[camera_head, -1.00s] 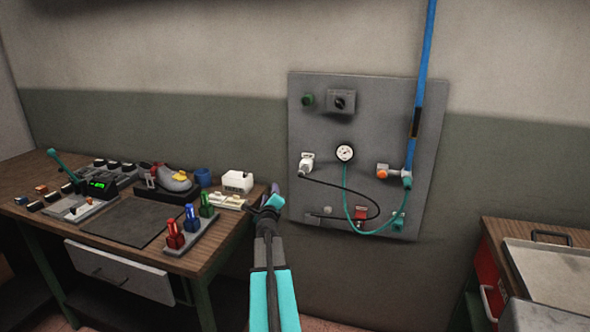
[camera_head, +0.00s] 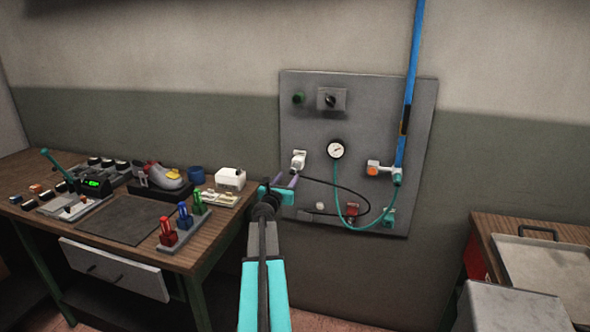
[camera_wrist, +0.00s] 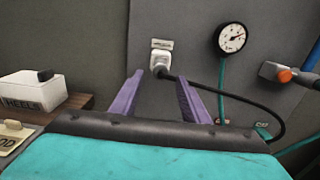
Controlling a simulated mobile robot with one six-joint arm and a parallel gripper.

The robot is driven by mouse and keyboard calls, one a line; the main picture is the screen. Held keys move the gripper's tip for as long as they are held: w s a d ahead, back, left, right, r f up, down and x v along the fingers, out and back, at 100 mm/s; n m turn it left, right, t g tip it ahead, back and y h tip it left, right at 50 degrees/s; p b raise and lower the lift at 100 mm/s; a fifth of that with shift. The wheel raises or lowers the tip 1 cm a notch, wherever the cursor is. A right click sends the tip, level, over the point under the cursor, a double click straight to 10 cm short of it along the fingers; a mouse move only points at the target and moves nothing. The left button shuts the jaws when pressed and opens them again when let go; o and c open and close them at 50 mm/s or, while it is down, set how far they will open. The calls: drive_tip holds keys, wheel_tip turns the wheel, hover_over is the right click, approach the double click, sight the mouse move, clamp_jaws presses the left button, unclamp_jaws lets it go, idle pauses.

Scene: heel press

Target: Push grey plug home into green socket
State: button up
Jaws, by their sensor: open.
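A pale grey-white plug (camera_head: 298,161) with a black cable sits at a pale fitting on the wall panel. It also shows in the wrist view (camera_wrist: 159,62), beyond and between my fingertips. I cannot tell how deep it sits, and no green shows around it. A teal-green fitting (camera_head: 388,217) is low on the panel's right, too small to make out as a socket. My gripper (camera_head: 287,181) is open and empty, just below and left of the plug in the head view. Its purple fingers (camera_wrist: 159,77) point at the panel, apart from the plug as far as I can tell.
The grey panel (camera_head: 318,120) also carries a gauge (camera_head: 336,149), an orange-ended valve (camera_head: 374,169), a blue pipe (camera_head: 410,80) and a red fitting (camera_head: 352,210). The black cable hangs right of the plug. A cluttered workbench (camera_head: 150,256) stands left, with a white box (camera_head: 230,179) near my gripper.

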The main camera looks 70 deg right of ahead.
sight(292, 172)
drive_tip(key=shift+w+d+p, duration=0.15)
drive_tip(key=shift+d+p, duration=0.25)
drive_tip(key=shift+d, duration=2.2)
drive_tip(key=shift+w+d+b, duration=0.1)
drive_tip(key=shift+d+b, duration=0.3)
drive_tip(key=shift+d, duration=1.5)
drive_tip(key=shift+b, duration=0.3)
drive_tip(key=shift+c, duration=0.3)
clamp_jaws()
drive_tip(key=shift+s+a+b, duration=0.15)
drive_tip(key=shift+a+b, duration=0.1)
drive_tip(key=shift+a, duration=1.35)
drive_tip(key=shift+s+a+b, duration=0.1)
drive_tip(key=shift+a+b, duration=0.1)
drive_tip(key=shift+a, duration=1.35)
drive_tip(key=shift+a, duration=0.85)
